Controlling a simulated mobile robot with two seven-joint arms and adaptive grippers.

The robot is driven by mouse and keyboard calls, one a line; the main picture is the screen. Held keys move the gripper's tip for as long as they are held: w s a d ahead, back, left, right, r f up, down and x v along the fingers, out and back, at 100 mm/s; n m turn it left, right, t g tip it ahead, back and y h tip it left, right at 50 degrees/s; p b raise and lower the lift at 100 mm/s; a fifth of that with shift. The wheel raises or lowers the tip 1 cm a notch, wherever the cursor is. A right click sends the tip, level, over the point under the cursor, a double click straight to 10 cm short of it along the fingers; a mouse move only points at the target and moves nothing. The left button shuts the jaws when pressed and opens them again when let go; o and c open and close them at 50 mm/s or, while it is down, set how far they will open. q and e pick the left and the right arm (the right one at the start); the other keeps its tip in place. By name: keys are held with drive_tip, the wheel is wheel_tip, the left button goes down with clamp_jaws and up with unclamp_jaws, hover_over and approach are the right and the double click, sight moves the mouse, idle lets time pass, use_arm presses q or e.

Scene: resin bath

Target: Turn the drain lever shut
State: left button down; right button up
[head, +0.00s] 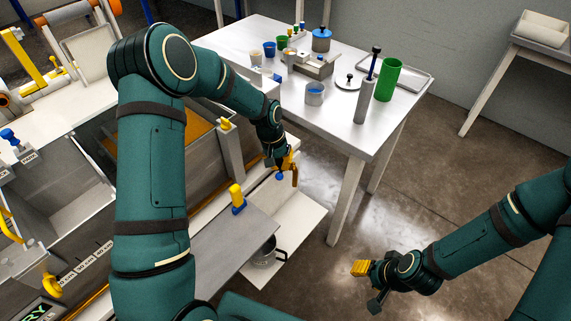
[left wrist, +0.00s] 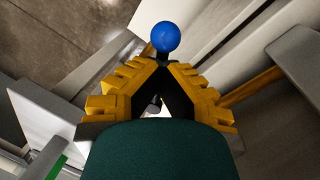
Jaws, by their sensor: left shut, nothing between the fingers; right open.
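A blue ball knob (head: 280,176), which looks like the end of the drain lever, shows low at the outer side of the bath unit. In the left wrist view the blue knob (left wrist: 166,36) stands just beyond my fingertips on a short dark stem. The rest of the lever is hidden. My left gripper (head: 288,168) is at the knob, its yellow fingers shut with nothing between them. In the left wrist view its fingertips (left wrist: 162,66) meet right by the stem; I cannot tell whether they touch it. My right gripper (head: 361,268) is open and empty over the floor.
A yellow-topped post (head: 237,196) with a blue base stands near the left gripper. A white table (head: 325,128) with cups, a green cylinder (head: 388,79) and a tray stands behind. The floor at right is clear.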

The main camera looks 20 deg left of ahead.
use_arm(q)
drive_tip(key=a+m, duration=0.1)
drive_tip(key=m, duration=0.1)
drive_tip(key=a+m+g, duration=0.1)
drive_tip(key=m, duration=0.2)
drive_tip(key=shift+a+f, duration=0.15)
drive_tip(key=shift+f, duration=0.05)
idle(0.4)
drive_tip(key=c, duration=1)
unclamp_jaws()
drive_tip(key=shift+w, duration=0.1)
drive_tip(key=shift+c, duration=0.2)
drive_tip(key=shift+r, duration=0.1)
drive_tip(key=shift+w+r, duration=0.1)
drive_tip(key=shift+r, duration=0.05)
drive_tip(key=v, duration=1.1)
drive_tip(key=shift+r, duration=0.35)
